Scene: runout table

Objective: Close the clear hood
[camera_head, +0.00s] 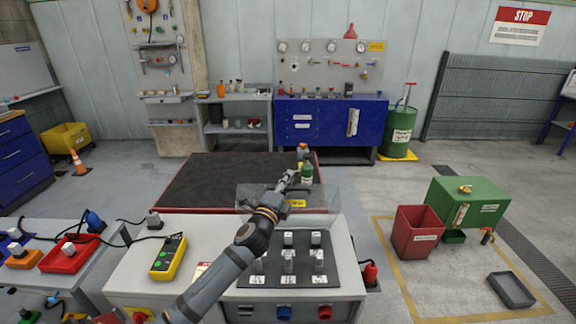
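The clear hood (325,199) is a see-through panel raised at the back edge of the white console (345,262), behind a dark plate (327,268) with several grey blocks or levers. A yellow label shows near its middle. My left arm reaches from the bottom across the console. My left gripper (288,181) is at the hood's upper middle, overlapping it in the picture. I cannot tell whether it touches the hood, or whether its small fingers are open or shut. My arm hides part of the hood and plate. My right gripper is not in view.
A dark-topped table (220,180) lies behind the console, with a green bottle (307,174) near the gripper. A side table (60,270) stands left. Red (417,232) and green (470,203) bins stand on the right floor.

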